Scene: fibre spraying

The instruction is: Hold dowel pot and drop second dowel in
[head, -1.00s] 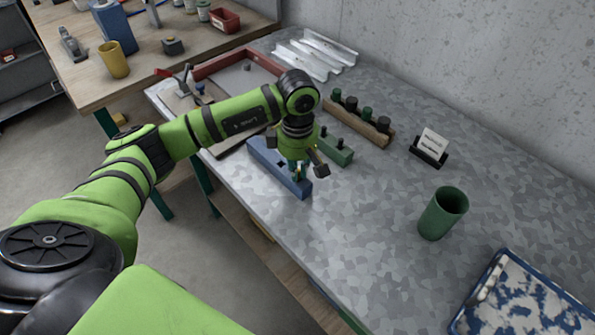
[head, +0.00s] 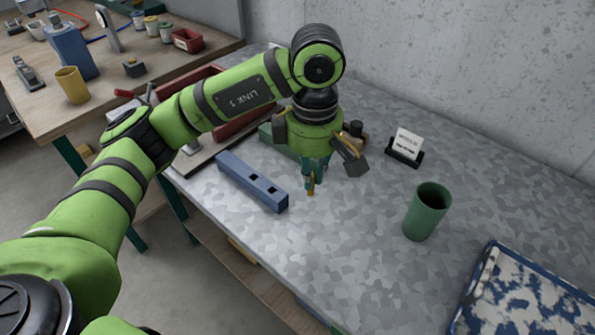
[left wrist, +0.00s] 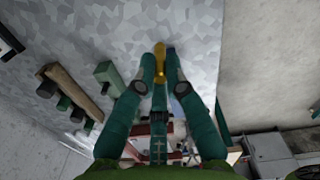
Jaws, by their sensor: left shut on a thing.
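My left gripper (head: 312,178) is shut on a small yellow-brown dowel (head: 311,186) above the grey bench, just right of the blue block. In the left wrist view the dowel (left wrist: 160,62) sits between the two teal fingertips (left wrist: 160,80). The dowel pot, a dark green open cylinder (head: 427,215), stands upright on the bench to the right, apart from the gripper. The inside of the pot is too dark to tell what it holds. The blue block (head: 235,173) lies at the left with dark square holes showing in its top. My right gripper is not in view.
A green block (head: 270,133) and a wooden rack (head: 347,142) are partly hidden behind my left gripper. A card holder (head: 405,150) stands behind the pot. A blue-and-white board (head: 525,300) lies at the right. The bench between gripper and pot is clear.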

